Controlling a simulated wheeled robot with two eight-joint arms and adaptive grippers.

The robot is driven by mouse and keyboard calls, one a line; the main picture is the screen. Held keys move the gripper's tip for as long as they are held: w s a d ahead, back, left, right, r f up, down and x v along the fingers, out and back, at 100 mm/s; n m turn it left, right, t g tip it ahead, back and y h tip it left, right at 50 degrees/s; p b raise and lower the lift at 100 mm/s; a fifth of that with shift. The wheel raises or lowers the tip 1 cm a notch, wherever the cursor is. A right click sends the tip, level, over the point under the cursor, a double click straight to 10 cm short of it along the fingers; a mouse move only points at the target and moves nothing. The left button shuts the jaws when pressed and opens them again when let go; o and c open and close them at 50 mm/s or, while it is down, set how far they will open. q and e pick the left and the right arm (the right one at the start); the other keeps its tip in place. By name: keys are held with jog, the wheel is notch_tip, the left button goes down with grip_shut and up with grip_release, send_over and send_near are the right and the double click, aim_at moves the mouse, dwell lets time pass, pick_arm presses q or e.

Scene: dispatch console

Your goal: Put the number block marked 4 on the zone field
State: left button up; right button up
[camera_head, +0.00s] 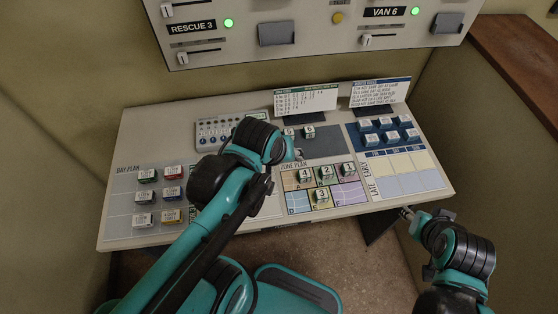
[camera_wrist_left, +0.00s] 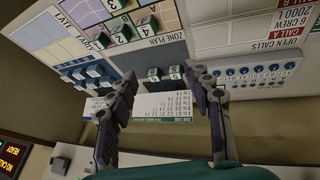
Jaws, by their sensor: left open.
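The number block marked 4 (camera_head: 304,175) stands on the upper left field of the zone plan (camera_head: 297,207). It also shows in the left wrist view (camera_wrist_left: 145,24). Blocks marked 2 (camera_head: 326,172) and 1 (camera_head: 348,169) stand to its right, and block 3 (camera_head: 321,195) stands in front. Two blocks marked 5 (camera_head: 290,132) and 6 (camera_head: 309,131) are on the dark grey pad (camera_head: 325,146) behind. My left gripper (camera_wrist_left: 160,74) is open and empty above the pad, its fingers either side of blocks 5 and 6 in its view. My right gripper (camera_head: 405,212) is by the console's front right edge; its jaws are too small to judge.
Labelled vehicle blocks (camera_head: 147,176) stand on the bay plan at left. Blue blocks (camera_head: 384,123) stand behind the early/late grid (camera_head: 408,183) at right. Two cards (camera_head: 306,101) (camera_head: 381,93) stand at the back. A knob panel (camera_head: 213,129) is behind my left arm.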

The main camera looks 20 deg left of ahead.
pick_arm(q)
jog(key=m, duration=0.1)
jog(key=s+m+t, duration=0.1)
jog(key=m, duration=0.1)
jog(key=s+m, duration=0.1)
jog(key=m, duration=0.1)
jog(key=shift+a+t, duration=0.3)
jog(key=shift+a, duration=0.1)
